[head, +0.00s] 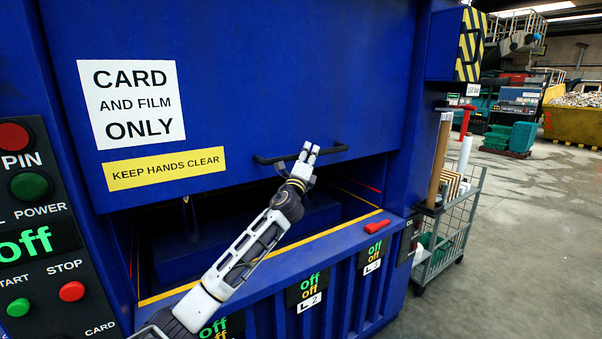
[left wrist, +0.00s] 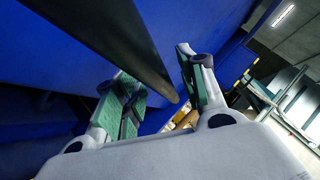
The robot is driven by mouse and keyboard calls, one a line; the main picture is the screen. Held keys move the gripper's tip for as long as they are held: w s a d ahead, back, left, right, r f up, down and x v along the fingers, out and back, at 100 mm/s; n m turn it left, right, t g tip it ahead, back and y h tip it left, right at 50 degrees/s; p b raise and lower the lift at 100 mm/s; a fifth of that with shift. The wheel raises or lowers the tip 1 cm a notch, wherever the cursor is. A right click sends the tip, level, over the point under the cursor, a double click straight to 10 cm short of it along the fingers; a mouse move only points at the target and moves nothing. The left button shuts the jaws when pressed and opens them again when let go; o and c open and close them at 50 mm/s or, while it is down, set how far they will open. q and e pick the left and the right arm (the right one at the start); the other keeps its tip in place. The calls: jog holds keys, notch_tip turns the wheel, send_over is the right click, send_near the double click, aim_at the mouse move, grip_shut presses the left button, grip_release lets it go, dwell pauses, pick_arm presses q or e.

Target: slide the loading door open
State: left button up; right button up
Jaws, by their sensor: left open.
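The loading door (head: 240,95) is a large blue panel with a white "CARD AND FILM ONLY" sign. A gap under its lower edge shows the dark chamber. A black bar handle (head: 268,160) runs along the door's lower part. My left gripper (head: 308,150) is at the handle, with its fingers overlapping the bar in the head view. In the left wrist view the black handle (left wrist: 125,45) runs in from the top left to between the open, green-padded fingers (left wrist: 160,88). I cannot tell whether they touch it. My right gripper is out of view.
A control panel (head: 32,235) with buttons and an "off" display is at the left. A red latch-like piece (head: 377,226) sits on the ledge below the opening. A wire cart (head: 447,225) stands at the right, with open floor (head: 540,240) beyond.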

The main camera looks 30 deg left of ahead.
pick_arm(q)
jog(key=v, duration=1.1)
jog(key=shift+s, duration=0.25)
dwell(0.4)
jog(key=shift+f, duration=0.1)
dwell(0.5)
